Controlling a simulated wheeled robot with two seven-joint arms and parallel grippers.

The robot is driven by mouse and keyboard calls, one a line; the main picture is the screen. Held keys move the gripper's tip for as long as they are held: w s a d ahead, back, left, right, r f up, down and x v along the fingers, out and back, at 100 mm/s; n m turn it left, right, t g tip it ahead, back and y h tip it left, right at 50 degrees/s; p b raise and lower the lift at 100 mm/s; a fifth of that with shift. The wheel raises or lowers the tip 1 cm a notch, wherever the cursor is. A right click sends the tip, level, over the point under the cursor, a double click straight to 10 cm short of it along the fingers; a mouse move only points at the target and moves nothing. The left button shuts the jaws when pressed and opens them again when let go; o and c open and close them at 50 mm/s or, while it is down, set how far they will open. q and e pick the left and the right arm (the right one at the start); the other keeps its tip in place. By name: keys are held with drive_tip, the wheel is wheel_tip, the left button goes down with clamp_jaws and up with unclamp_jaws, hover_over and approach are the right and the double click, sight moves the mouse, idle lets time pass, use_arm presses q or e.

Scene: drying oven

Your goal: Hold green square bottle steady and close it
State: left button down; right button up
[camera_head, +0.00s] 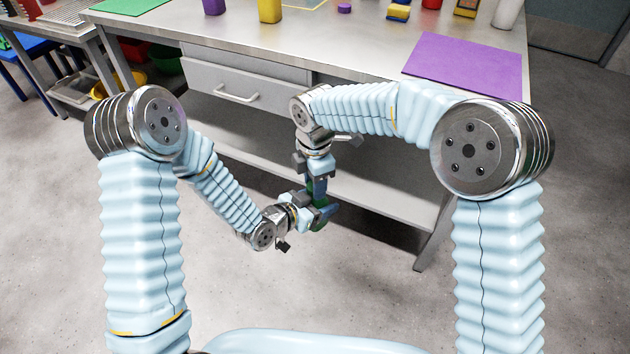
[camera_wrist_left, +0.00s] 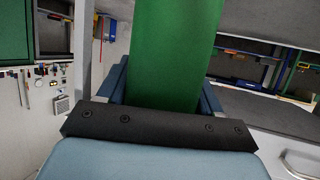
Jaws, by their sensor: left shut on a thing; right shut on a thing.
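The green square bottle (camera_wrist_left: 172,55) fills the middle of the left wrist view, between the blue fingers of my left gripper (camera_wrist_left: 165,100). In the head view, only small parts of the bottle (camera_head: 319,223) show, in front of the workbench's lower shelf. My left gripper (camera_head: 322,210) is shut on the bottle from the left side. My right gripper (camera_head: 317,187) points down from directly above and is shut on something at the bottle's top. That thing is mostly hidden by the fingers, so I cannot tell how the cap sits.
The steel workbench (camera_head: 350,42) stands behind the grippers, with a drawer (camera_head: 245,90) and a lower shelf (camera_head: 385,190). A purple mat (camera_head: 468,65) lies at its right. Purple (camera_head: 214,6) and yellow (camera_head: 270,10) containers stand on top. The floor in front is clear.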

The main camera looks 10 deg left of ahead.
drive_tip(key=o, duration=1.2)
drive_tip(key=shift+c, duration=0.2)
drive_tip(key=shift+r, duration=2.3)
drive_tip(key=o, duration=0.6)
drive_tip(key=shift+c, duration=0.2)
wheel_tip(320, 180, up, 12)
